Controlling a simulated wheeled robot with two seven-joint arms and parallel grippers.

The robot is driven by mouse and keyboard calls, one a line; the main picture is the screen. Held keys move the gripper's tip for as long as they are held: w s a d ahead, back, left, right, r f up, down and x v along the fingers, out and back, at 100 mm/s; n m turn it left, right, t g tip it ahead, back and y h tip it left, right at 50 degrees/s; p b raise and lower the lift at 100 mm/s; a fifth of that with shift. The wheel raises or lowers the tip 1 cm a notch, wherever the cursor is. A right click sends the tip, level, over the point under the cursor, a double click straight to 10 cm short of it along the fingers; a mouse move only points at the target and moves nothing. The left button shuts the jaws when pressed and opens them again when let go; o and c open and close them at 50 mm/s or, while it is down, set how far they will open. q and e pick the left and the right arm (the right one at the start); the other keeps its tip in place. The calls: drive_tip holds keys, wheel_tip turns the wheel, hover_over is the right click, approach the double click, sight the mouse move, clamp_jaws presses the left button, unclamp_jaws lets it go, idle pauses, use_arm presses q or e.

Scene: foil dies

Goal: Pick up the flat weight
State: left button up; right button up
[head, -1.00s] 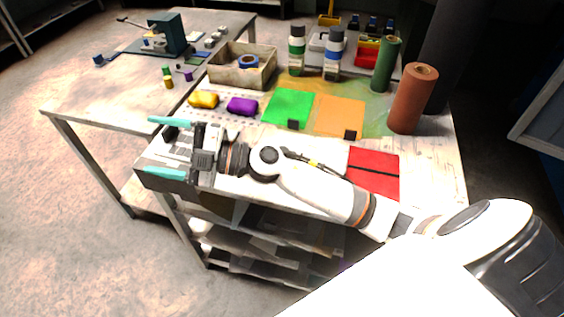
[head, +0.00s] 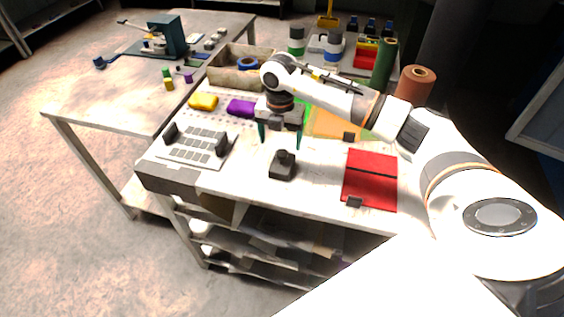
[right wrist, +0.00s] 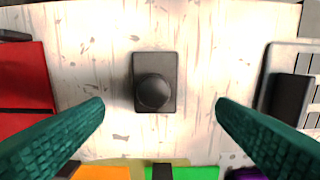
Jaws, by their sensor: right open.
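The flat weight (head: 283,167) is a dark grey block with a round knob, resting on the white worktable. In the right wrist view the flat weight (right wrist: 155,85) lies between and beyond the two fingertips, knob toward the camera. My right gripper (head: 280,140) points down above and slightly behind it, jaws wide apart. In the right wrist view my right gripper's teal fingers (right wrist: 160,102) stand on either side with nothing between them touching. My left gripper does not show.
A red pad (head: 370,178) with a dark clip lies to the right. A light rack with dark ends (head: 197,146) stands to the left. Yellow (head: 203,102) and purple (head: 241,107) pieces, a wooden box (head: 229,75) and a brown roll (head: 415,88) are farther back.

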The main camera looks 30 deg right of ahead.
sight(282, 152)
wheel_tip(282, 152, down, 2)
drive_tip(key=shift+f, duration=0.1)
drive_tip(key=f+p, duration=0.1)
drive_tip(key=f, duration=0.1)
drive_tip(key=s+f+p, duration=0.1)
drive_tip(key=f, duration=0.1)
drive_tip(key=shift+f, duration=0.8)
clamp_jaws()
drive_tip(key=shift+w+r, duration=0.1)
drive_tip(key=shift+w, duration=0.1)
